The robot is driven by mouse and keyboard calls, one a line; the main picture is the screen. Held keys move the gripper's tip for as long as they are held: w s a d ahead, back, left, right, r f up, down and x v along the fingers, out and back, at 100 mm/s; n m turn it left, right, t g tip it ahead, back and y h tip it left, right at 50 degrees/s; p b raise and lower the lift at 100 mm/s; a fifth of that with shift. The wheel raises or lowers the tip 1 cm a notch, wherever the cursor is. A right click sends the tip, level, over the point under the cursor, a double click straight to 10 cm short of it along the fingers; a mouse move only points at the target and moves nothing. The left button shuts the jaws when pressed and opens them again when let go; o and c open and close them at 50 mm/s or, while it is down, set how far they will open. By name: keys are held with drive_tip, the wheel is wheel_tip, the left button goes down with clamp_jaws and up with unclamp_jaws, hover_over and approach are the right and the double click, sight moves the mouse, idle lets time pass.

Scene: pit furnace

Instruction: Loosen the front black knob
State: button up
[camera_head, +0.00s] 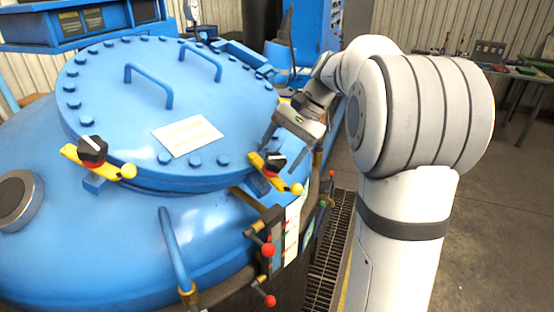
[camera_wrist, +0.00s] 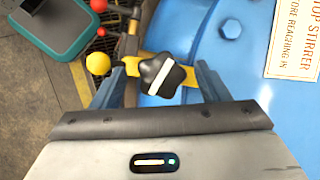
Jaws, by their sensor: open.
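A black star-shaped knob with a white stripe (camera_wrist: 164,79) sits on a yellow clamp bar with a yellow ball end at the lid's right edge; it also shows in the head view (camera_head: 274,161). My gripper (camera_wrist: 158,70) is open, with one finger on each side of this knob and visible gaps between. In the head view my gripper (camera_head: 286,147) reaches down over the knob from above. A second black knob (camera_head: 93,149) sits on a yellow clamp bar at the lid's left edge, apart from my gripper.
The blue furnace lid (camera_head: 130,110) carries rim bolts, two handles and a white sign (camera_head: 188,136). Red-ball levers (camera_head: 268,250) stand below the right clamp. A floor grating (camera_head: 330,250) runs beside the furnace. A workbench (camera_head: 520,72) stands at the back right.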

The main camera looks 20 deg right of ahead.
drive_tip(key=v, duration=0.5)
drive_tip(key=shift+d+r, duration=0.2)
drive_tip(key=shift+r, duration=0.15)
drive_tip(key=s+a+f+n+t+h, duration=0.2)
drive_tip(key=s+f, duration=0.5)
drive_tip(key=s, duration=0.4)
drive_tip(key=s+a+f+n+t+h+b, duration=0.1)
drive_tip(key=s+f+n+h, duration=0.3)
drive_tip(key=s, duration=0.6)
wheel_tip(320, 180, down, 3)
drive_tip(key=shift+s+a+r+n+t+h, duration=0.15)
drive_tip(key=shift+s+a+n+t+h, duration=0.35)
drive_tip(key=shift+a+n, duration=0.45)
drive_tip(key=shift+w, duration=0.15)
drive_tip(key=shift+c, duration=0.6)
